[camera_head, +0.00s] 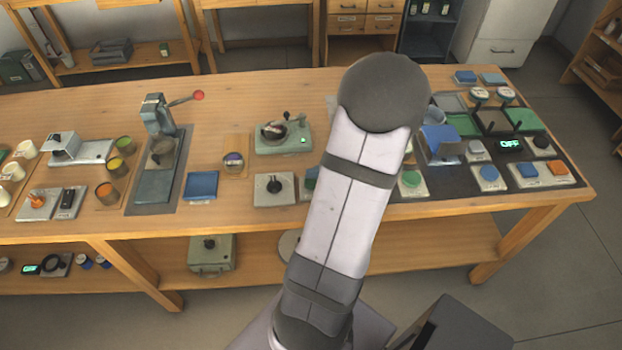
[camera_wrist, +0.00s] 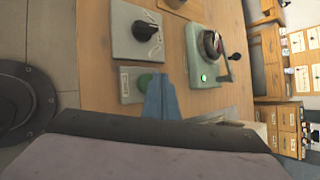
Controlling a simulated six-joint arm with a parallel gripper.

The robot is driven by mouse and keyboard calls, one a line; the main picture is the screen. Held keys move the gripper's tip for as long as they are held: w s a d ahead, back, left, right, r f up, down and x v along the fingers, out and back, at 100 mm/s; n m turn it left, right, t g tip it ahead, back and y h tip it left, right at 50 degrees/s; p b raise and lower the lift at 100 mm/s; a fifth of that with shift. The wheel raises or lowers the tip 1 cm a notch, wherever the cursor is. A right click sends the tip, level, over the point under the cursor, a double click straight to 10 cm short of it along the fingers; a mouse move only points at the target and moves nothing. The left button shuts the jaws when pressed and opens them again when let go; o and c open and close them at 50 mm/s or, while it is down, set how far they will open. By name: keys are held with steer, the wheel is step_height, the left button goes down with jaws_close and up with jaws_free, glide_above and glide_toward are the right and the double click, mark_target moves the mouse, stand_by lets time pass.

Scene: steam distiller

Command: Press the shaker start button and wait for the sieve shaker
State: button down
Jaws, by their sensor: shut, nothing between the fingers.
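In the wrist view my gripper (camera_wrist: 162,97) shows as blue fingers held together, with nothing between them. The fingertips lie over a green button (camera_wrist: 144,82) on a pale grey-green plate (camera_wrist: 125,86) and hide part of it. I cannot tell whether they touch the button or whether it is pressed. In the head view my arm hides the gripper and most of that plate (camera_head: 310,178). Another green button (camera_head: 411,179) sits on a pale plate right of my arm. No label is readable, and I cannot clearly identify the sieve shaker.
A grey plate with a black knob (camera_wrist: 146,31) sits beside the button plate. A green device (camera_wrist: 212,68) with a dark bowl, a crank and a lit green light stands behind. A display reading OFF (camera_head: 510,144) is at the right. The table front edge (camera_head: 220,238) is near.

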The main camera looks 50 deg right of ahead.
steer(key=shift+r, duration=0.15)
steer(key=shift+r+p, duration=1.9)
steer(key=shift+r, duration=0.6)
steer(key=shift+s+a+f, duration=0.1)
steer(key=shift+f, duration=0.1)
steer(key=s+a+f+n+g+y, duration=0.4)
steer(key=s+a+n+g, duration=0.5)
steer(key=s+a+n, duration=0.45)
steer(key=w+a+r+n+h, duration=0.1)
steer(key=w+a+r+n, duration=0.1)
steer(key=w+a+n, duration=0.3)
steer(key=w+a+r+n+h, duration=0.2)
steer(key=w+a+n, duration=0.3)
steer(key=a+n, duration=0.4)
steer(key=a+r, duration=0.1)
steer(key=a, duration=0.2)
steer(key=shift+a+r+h, duration=0.3)
steer(key=shift+a+r, duration=0.05)
steer(key=shift+a, duration=0.05)
